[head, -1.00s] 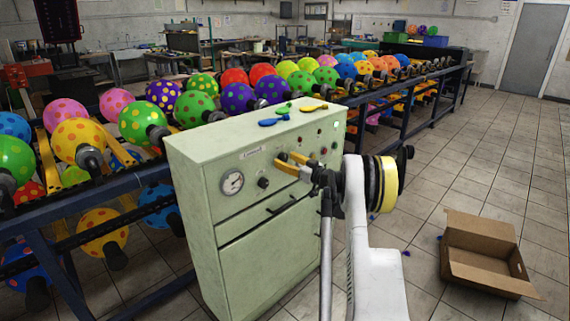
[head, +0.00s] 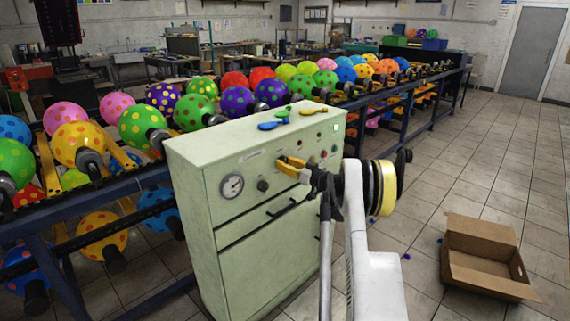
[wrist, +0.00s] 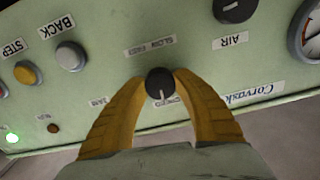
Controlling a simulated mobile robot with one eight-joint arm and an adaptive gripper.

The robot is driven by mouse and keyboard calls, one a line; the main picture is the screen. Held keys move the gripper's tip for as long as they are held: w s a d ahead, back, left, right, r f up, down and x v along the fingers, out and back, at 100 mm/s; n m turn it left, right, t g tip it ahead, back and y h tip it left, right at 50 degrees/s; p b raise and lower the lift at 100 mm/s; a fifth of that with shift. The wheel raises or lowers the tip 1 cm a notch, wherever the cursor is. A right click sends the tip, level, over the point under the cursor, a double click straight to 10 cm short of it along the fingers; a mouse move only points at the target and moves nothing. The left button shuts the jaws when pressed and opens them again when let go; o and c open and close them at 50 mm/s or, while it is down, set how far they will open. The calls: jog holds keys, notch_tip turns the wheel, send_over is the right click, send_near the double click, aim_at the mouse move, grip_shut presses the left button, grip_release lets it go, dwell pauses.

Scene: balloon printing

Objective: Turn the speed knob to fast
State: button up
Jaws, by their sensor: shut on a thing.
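The green control cabinet (head: 238,155) stands before me with its knobs and buttons along the upper front. In the wrist view, upside down, the black speed knob (wrist: 159,84) sits between my two yellow fingers, with a label reading about "SLOW FASTER" (wrist: 150,46) above it. Its white pointer mark points toward the bottom of the wrist picture. My gripper (head: 283,164) is shut on this knob, one fingertip on each side. In the head view the fingers hide the knob.
A gauge (head: 232,186) and another black knob (head: 262,186) are to the left on the panel. Buttons (head: 322,138) are to the right. A balloon rack (head: 60,228) runs behind the cabinet. An open cardboard box (head: 485,262) lies on the floor at right.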

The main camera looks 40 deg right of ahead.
jog(key=m, duration=0.6)
jog(key=shift+m, duration=0.4)
jog(key=m, duration=0.6)
jog(key=shift+a+p, duration=0.1)
jog(key=shift+p, duration=0.2)
jog(key=m, duration=0.6)
jog(key=shift+r+m, duration=0.15)
jog(key=shift+m, duration=0.25)
jog(key=m, duration=0.6)
jog(key=o, duration=1.2)
jog(key=s+d, duration=0.1)
jog(key=s, duration=1.1)
